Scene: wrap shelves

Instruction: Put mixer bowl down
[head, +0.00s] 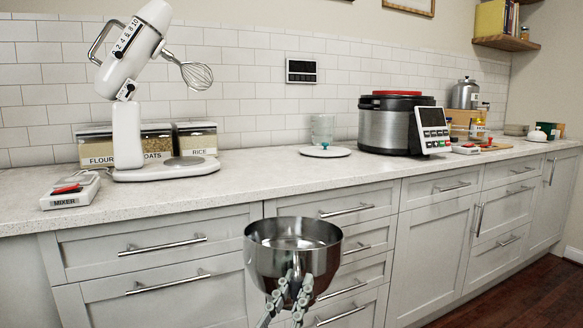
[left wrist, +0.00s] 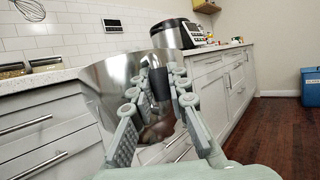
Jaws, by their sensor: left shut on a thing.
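The steel mixer bowl (head: 293,262) is upright and looks empty, held in front of the drawers, with its rim below the counter top. My left gripper (head: 290,292) is shut on its near side. In the left wrist view the bowl (left wrist: 105,85) fills the middle, with the left gripper's fingers (left wrist: 158,95) at a dark grip on its wall. The white stand mixer (head: 130,120) stands on the counter at the left, head tilted up, whisk (head: 196,75) hanging free. Its base (head: 180,167) is bare. My right gripper is not in view.
The counter (head: 255,178) is clear between the mixer and a white plate with a glass (head: 322,135). A switch box labelled mixer (head: 70,190) sits at the front left. Flour, oats and rice containers (head: 197,138) stand behind the mixer. A large cooker (head: 392,122) stands to the right.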

